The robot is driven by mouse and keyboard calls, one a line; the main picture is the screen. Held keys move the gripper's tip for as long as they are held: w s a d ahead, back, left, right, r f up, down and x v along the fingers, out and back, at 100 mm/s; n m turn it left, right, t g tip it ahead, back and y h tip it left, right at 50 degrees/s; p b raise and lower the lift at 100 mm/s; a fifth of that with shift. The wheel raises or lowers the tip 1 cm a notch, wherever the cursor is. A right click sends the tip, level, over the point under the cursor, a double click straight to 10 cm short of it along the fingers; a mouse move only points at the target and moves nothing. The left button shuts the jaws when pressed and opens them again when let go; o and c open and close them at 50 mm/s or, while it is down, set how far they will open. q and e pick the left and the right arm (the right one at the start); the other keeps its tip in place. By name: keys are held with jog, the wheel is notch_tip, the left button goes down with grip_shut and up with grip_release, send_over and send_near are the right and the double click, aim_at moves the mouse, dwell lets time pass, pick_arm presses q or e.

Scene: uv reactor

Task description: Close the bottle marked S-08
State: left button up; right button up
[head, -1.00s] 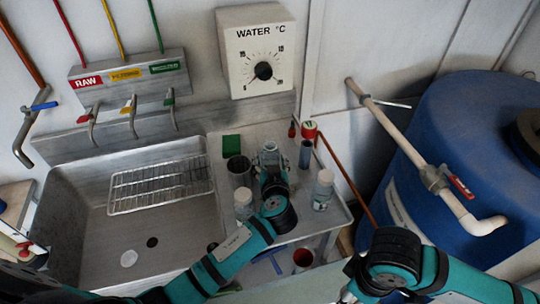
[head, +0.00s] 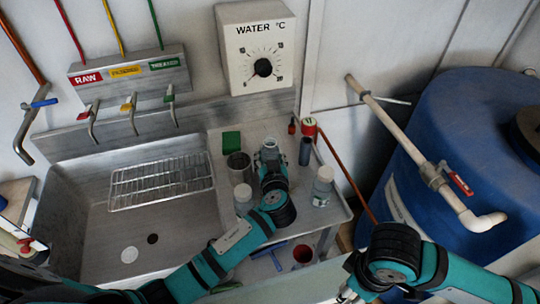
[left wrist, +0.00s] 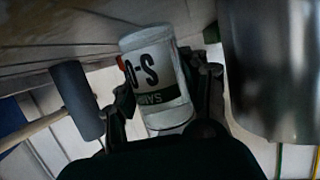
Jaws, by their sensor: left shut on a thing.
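My left gripper (head: 269,150) is over the metal counter right of the sink, mostly hidden by its own wrist in the head view. In the left wrist view (left wrist: 165,105) its fingers are shut on a labelled bottle (left wrist: 155,75). The label is upside down there and shows "S-0"; the last digit is hidden. The bottle's end near the gripper is clear, and I cannot tell whether a cap is on it. Two other bottles with white tops stand on the counter, one at left (head: 243,193) and one at right (head: 322,185).
A metal cup (head: 239,165) and a blue-grey cylinder (head: 305,150) stand close on either side of the left gripper. A green pad (head: 231,141) lies behind. The sink (head: 95,235) with a wire rack (head: 160,183) is at left, a blue tank (head: 465,130) at right.

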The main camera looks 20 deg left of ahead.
aim_at(270, 138)
pick_arm(q)
jog(key=shift+r, duration=0.15)
notch_tip(270, 138, up, 10)
jog(key=shift+f+b, duration=0.1)
jog(key=shift+b, duration=0.4)
pick_arm(e)
jog(key=shift+f, duration=0.5)
pick_arm(q)
jog(key=o, duration=0.6)
grip_shut()
